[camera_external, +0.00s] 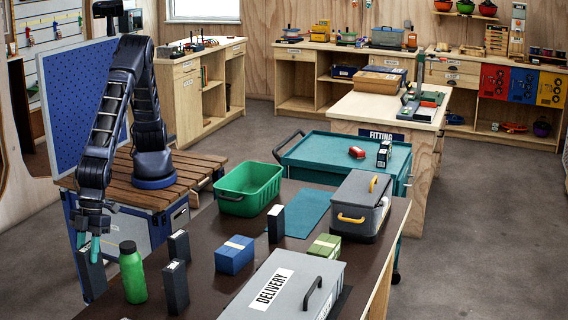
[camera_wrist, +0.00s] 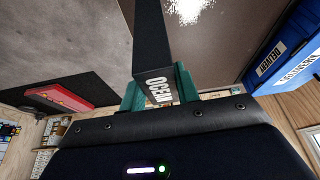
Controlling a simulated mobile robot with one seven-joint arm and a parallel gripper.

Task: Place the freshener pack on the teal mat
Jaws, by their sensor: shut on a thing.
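My gripper (camera_external: 92,240) is at the left end of the brown table, fingers down. Its teal fingers are shut on a tall dark box (camera_external: 92,276). In the wrist view my gripper (camera_wrist: 160,92) has a finger on each side of this dark box (camera_wrist: 148,45), which has white lettering. I cannot read its label surely enough to say whether it is the freshener pack. The teal mat (camera_external: 308,214) lies flat and bare in its visible part on the brown table, between the green bin and the grey lidded box, well right of my gripper.
A green bottle (camera_external: 132,272), similar dark boxes (camera_external: 179,246), a blue pack (camera_external: 235,255) and a green pack (camera_external: 323,247) stand on the table. The green bin (camera_external: 249,190), grey lidded box (camera_external: 361,205) and grey delivery case (camera_external: 280,285) stand around the mat.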

